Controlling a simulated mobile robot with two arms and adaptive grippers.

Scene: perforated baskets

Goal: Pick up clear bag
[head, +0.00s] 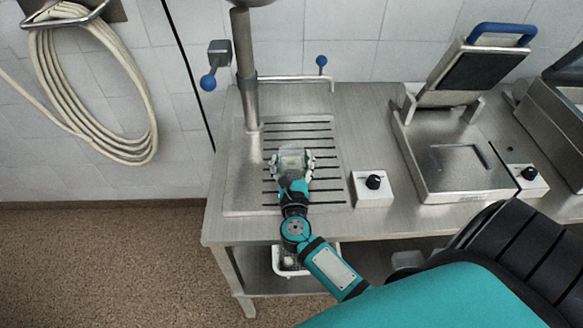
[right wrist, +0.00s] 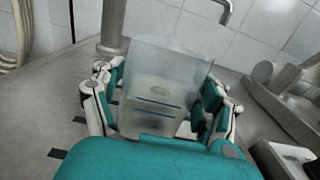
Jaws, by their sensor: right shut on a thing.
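The clear bag (head: 292,158) is a pale, see-through block-like thing over the slotted drain area of the steel counter. In the right wrist view the clear bag (right wrist: 165,75) stands upright between the fingers, and the counter's dark slots show through it. My right gripper (head: 292,170) is shut on the bag, with a finger on each side of it; the fingers also show in the right wrist view (right wrist: 160,105). I cannot tell whether the bag's underside touches the counter. My left gripper is not in view.
A steel post (head: 246,70) rises behind the drain slots (head: 328,188). A control box with a black knob (head: 373,188) stands to the right, then an open press grill (head: 455,165). A white basket (head: 290,270) is on the shelf below. A coiled hose (head: 60,110) hangs on the wall.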

